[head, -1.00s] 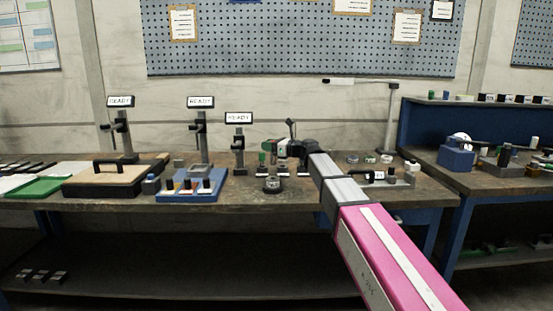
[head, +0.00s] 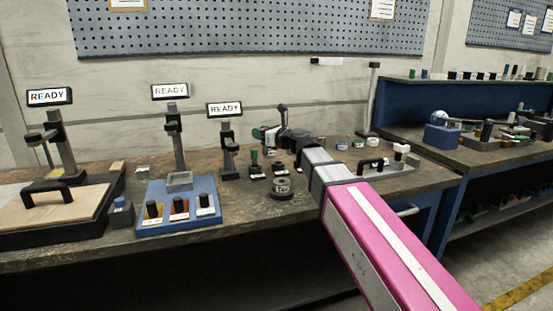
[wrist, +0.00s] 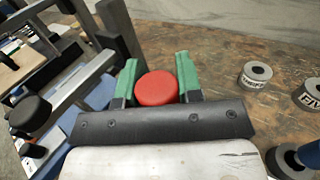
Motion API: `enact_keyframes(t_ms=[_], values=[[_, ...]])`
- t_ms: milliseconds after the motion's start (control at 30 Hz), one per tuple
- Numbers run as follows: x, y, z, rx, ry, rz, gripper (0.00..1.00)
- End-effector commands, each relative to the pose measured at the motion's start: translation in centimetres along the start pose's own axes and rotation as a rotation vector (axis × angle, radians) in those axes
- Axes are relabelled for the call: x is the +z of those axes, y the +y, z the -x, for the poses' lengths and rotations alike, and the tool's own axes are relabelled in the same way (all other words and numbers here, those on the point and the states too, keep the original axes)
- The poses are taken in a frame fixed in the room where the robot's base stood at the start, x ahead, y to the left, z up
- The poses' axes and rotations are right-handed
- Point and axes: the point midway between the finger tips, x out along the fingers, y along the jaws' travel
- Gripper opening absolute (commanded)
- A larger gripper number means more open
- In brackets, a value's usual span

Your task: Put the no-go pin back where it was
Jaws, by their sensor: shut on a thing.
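My gripper (wrist: 158,85) has two green fingers shut on a red round-topped piece, which looks like the no-go pin (wrist: 157,88). Only its red top shows; its lower part is hidden. In the head view my gripper (head: 268,134) is above the back of the bench, to the right of the nearest stand, and the red piece is hard to make out. Below it, a green-topped pin (head: 253,156) stands in a small dark labelled block. A second dark labelled block (head: 280,169) sits just right of it; whether its hole is empty cannot be told.
A dark round gauge (head: 281,188) stands at the bench front. Grey labelled rings (wrist: 257,73) lie on the bench to the right in the wrist view.

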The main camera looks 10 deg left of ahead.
Motion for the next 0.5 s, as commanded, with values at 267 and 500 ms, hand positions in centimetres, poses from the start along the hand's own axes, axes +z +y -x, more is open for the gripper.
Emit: enact_keyframes(t_ms=[267, 500], values=[[-3.3, -5.9, -1.2, -0.002, 0.001, -0.002, 0.03], [-5.6, -9.5, -1.8, -0.001, 0.0, 0.0, 0.03]])
